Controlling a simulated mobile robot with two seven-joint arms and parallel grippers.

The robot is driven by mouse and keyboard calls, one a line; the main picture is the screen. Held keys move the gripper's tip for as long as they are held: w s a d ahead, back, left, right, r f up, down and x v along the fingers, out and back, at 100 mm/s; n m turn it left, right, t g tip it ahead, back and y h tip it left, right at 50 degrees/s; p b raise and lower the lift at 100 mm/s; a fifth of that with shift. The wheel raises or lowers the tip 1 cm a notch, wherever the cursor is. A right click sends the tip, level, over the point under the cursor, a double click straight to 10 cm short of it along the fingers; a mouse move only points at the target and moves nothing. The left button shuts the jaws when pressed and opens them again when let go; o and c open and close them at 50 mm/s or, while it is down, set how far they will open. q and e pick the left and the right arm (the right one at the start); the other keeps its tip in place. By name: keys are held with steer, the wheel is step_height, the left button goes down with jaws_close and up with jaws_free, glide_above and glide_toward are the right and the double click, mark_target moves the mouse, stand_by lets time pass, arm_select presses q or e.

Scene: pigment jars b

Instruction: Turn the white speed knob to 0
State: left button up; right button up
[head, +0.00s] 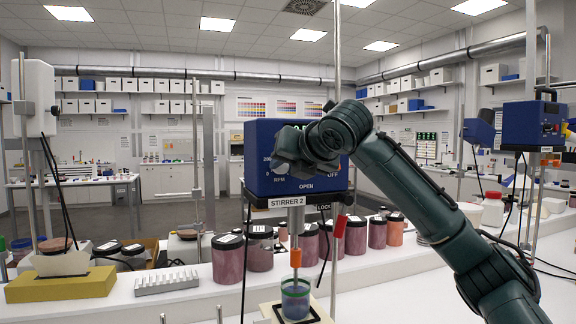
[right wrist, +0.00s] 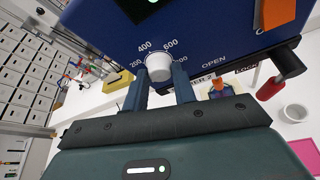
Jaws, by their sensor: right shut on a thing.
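The blue stirrer head (head: 262,185), labelled STIRRER 2, stands in the middle of the head view. My right gripper (head: 288,158) is up against its front face and covers the knob there. In the right wrist view the white speed knob (right wrist: 158,66) sits between the two fingers of my right gripper (right wrist: 161,82), which is shut on it. Dial marks 200, 400 and 600 show around the knob. I cannot make out a pointer on the knob. My left gripper is not in view.
Below the stirrer stands a small vessel with blue contents (head: 295,303), under an orange-collared shaft (head: 296,257). A red lever (head: 340,226) hangs at the stirrer's lower right. Several pigment jars (head: 228,262) line the bench behind. A yellow block (head: 60,287) lies at left.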

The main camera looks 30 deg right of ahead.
steer(key=shift+a+r+n+h, duration=0.1)
steer(key=shift+n+h, duration=0.6)
steer(key=shift+n, duration=0.3)
steer(key=o, duration=1)
arm_select(q)
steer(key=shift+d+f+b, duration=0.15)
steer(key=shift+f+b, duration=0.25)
steer(key=shift+b, duration=0.55)
arm_select(e)
steer(key=v, duration=1.3)
steer(key=shift+r, duration=0.3)
